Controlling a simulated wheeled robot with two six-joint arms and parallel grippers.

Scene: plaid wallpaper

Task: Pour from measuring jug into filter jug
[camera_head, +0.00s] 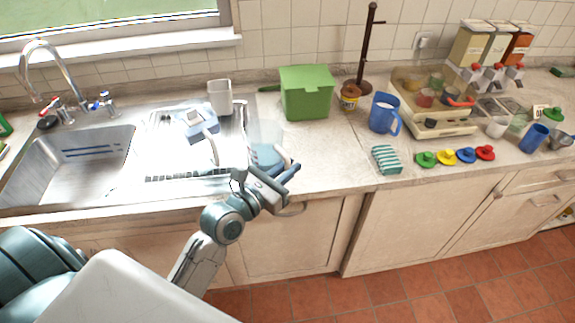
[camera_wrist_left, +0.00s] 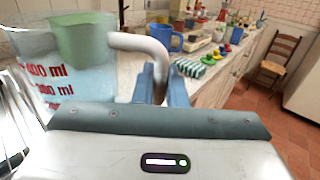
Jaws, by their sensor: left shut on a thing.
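The clear measuring jug (camera_head: 265,136) with red markings stands out at the left of the left wrist view (camera_wrist_left: 75,85). The filter jug (camera_head: 201,128), with a blue-grey top and pale handle, stands on the drainer to the left of the measuring jug. My right gripper is not in view.
A white cup (camera_head: 220,97) stands behind the filter jug. A green box (camera_head: 305,91) is at the back, and a blue jug (camera_head: 383,112) and striped sponge (camera_head: 386,159) are to the right. The sink (camera_head: 70,165) is at left.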

